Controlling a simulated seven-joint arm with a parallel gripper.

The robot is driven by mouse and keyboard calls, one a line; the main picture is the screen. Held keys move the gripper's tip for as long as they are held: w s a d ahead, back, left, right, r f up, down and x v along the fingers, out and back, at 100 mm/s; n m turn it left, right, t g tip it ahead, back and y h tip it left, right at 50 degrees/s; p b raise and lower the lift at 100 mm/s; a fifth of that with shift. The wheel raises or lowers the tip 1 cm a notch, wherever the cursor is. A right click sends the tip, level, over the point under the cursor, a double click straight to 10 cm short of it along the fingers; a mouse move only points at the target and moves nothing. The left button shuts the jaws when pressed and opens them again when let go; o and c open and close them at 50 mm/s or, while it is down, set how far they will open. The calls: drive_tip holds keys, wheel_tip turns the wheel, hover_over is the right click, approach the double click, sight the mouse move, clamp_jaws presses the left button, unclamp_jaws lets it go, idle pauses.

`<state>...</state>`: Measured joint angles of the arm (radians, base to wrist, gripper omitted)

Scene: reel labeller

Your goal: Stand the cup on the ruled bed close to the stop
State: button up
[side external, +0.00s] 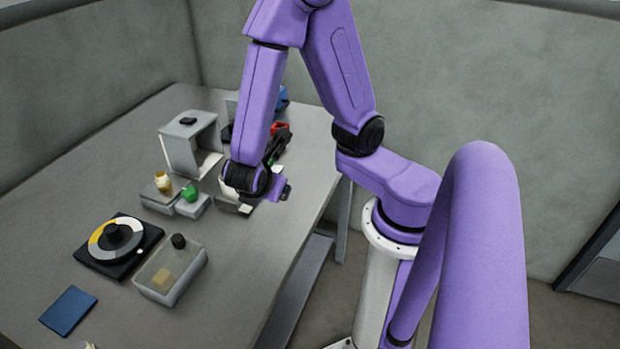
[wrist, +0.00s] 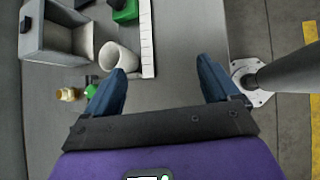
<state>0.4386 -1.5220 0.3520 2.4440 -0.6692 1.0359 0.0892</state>
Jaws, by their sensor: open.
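A pale ruled strip (wrist: 147,38), marked with ticks, runs upright in the picture to the right of the cup. A green block (wrist: 125,11) is beside the strip's top end; I cannot tell if it is the stop. My gripper (wrist: 162,66) is open and empty, its blue fingers spread on either side of the strip's lower end. In the side view my arm hides most of this spot.
A grey open-fronted box (side external: 190,145) stands left of my arm. A turntable (side external: 112,240), a clear bin (side external: 170,270) and a blue pad (side external: 68,310) lie further forward.

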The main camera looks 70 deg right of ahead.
drive_tip(key=s+a+r+m+g+y, duration=0.1)
drive_tip(key=s+r+m+y, duration=0.1)
drive_tip(key=s, duration=0.4)
drive_tip(key=s+a+r+m+g+y, duration=0.1)
drive_tip(key=s+r+m+g+y, duration=0.1)
drive_tip(key=s+r+y, duration=0.3)
drive_tip(key=shift+s+a+m+y, duration=0.35)
drive_tip(key=shift+s+m+y, duration=0.25)
drive_tip(key=shift+y, duration=0.3)
